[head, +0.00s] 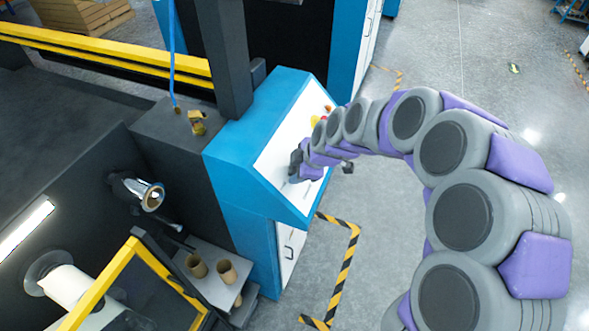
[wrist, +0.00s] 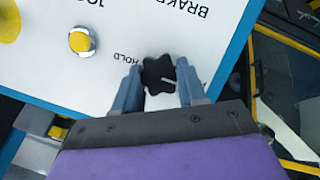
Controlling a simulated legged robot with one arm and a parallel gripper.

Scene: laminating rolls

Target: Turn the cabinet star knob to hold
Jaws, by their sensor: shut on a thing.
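The black star knob (wrist: 158,73) is on the white panel (wrist: 115,70) in the wrist view. A short white line on the knob points to the right in that view. The word HOLD is printed upside down just left of the knob. My gripper (wrist: 160,68) has one finger on each side of the knob and is shut on it. In the head view my gripper (head: 298,166) is at the sloped panel of the blue cabinet (head: 238,138); the knob itself is hidden there by my arm.
A yellow button (wrist: 81,41) in a metal ring is left of the knob, with a larger yellow part (wrist: 9,20) farther left. The word BRAKE is above. Yellow-black floor tape (head: 346,268) runs beside the cabinet. Cardboard cores (head: 197,266) stand on a low shelf.

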